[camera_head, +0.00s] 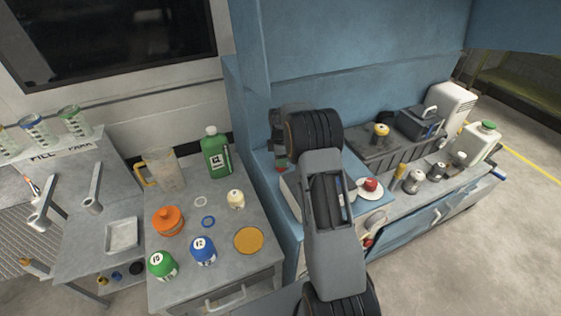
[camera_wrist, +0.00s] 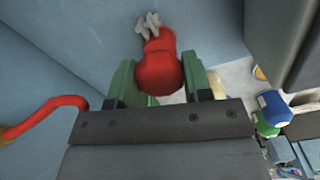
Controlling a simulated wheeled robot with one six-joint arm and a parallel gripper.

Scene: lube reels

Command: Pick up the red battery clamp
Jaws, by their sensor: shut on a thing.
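The red battery clamp (camera_wrist: 158,66) shows in the wrist view, with grey metal jaws (camera_wrist: 148,25) at its far end. My gripper (camera_wrist: 158,85) has a green finger on each side of the clamp and is shut on its red body. A red cable (camera_wrist: 60,103) curves in at the left of the wrist view; whether it joins the clamp is hidden behind my gripper. In the head view my arm covers most of the gripper, and the clamp cannot be made out clearly there.
A blue cabinet (camera_head: 345,95) stands close around my gripper. On the left, a grey table (camera_head: 225,262) carries a green bottle (camera_head: 215,155), a clear jug (camera_head: 163,170), an orange container (camera_head: 168,221) and several cans. The right counter (camera_head: 400,205) holds more small items. Grey floor (camera_head: 510,235) is clear at right.

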